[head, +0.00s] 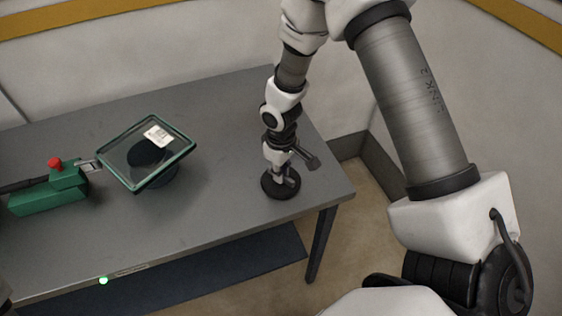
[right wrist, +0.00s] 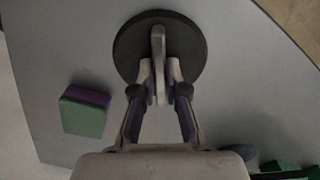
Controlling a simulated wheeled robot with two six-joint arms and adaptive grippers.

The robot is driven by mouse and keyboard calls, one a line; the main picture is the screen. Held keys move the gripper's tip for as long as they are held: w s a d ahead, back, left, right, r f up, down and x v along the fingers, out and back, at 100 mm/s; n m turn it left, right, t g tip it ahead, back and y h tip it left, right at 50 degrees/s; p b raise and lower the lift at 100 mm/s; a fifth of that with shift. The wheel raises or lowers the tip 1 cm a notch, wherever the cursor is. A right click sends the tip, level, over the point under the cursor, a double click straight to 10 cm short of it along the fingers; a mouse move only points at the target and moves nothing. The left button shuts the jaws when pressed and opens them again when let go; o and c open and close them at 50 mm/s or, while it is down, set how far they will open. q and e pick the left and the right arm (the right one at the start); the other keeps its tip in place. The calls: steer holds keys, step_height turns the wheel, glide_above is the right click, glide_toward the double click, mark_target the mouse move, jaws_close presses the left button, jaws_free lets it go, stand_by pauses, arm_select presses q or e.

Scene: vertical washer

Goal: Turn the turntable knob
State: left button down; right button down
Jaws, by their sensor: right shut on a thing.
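The knob is a black round disc (head: 283,191) with an upright grey bar grip, near the right end of the grey table. It also shows at the top of the right wrist view (right wrist: 131,50), with its bar (right wrist: 158,50) standing across the middle. My right gripper (head: 281,175) points down over the disc. In the right wrist view its fingers (right wrist: 160,82) are shut on the near part of the bar, one on each side. The turntable, left of the knob, has a dark round base (head: 165,180) under a tilted, green-framed clear panel (head: 120,158). My left gripper is not in view.
The grey table (head: 235,115) is clear between turntable and knob. A green device (head: 45,197) with a red button (head: 55,164) stands at the left. A green-and-purple block (right wrist: 84,112) lies beside the knob in the right wrist view. The table's right edge is close.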

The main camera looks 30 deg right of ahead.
steer(key=shift+n+p, duration=1.2)
steer(key=shift+n, duration=1.1)
steer(key=c, duration=1.2)
jaws_free()
step_height(320, 180, up, 12)
